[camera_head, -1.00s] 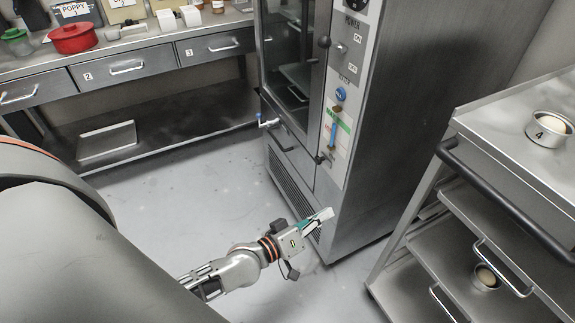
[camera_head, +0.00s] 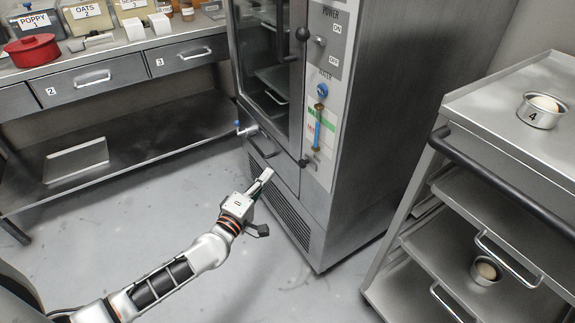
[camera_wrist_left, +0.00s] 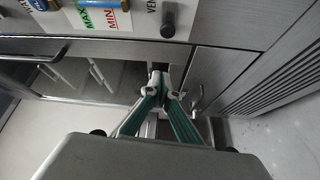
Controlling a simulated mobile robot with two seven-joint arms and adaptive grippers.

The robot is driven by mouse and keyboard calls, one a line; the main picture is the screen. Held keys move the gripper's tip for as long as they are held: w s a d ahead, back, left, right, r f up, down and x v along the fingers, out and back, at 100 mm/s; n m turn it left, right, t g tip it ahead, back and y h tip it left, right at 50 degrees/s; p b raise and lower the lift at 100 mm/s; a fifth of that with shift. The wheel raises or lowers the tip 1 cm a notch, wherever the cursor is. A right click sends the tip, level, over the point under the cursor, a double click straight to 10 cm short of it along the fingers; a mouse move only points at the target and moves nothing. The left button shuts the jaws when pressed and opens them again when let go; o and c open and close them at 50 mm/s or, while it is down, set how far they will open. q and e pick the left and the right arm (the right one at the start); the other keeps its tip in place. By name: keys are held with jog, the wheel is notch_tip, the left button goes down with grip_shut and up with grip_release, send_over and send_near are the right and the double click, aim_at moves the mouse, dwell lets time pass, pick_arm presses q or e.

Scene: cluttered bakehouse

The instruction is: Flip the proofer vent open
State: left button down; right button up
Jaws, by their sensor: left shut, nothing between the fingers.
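The proofer (camera_head: 380,110) is a tall steel cabinet with a glass door. A small lever with a dark knob (camera_head: 303,163) sits low on its control panel, below the blue sight tube. In the left wrist view this knob (camera_wrist_left: 168,30) hangs beside a label whose visible letters read "VEN", so I take it as the vent lever. My left gripper (camera_head: 266,175) is shut and empty, in front of the lower part of the proofer, below and left of the knob. In the left wrist view its fingertips (camera_wrist_left: 160,84) are together below the knob, apart from it. My right gripper is not in view.
A power switch (camera_head: 319,41) and a blue round control (camera_head: 322,90) sit higher on the panel. A tap (camera_head: 243,129) sticks out left. A steel rack (camera_head: 470,110) with baking tins stands right, a drawer counter (camera_head: 120,75) left. Floor between is clear.

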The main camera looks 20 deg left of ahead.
pick_arm(q)
jog(key=w+d+b, duration=0.1)
jog(key=w+d, duration=0.4)
jog(key=w, duration=0.3)
jog(key=shift+b, duration=0.35)
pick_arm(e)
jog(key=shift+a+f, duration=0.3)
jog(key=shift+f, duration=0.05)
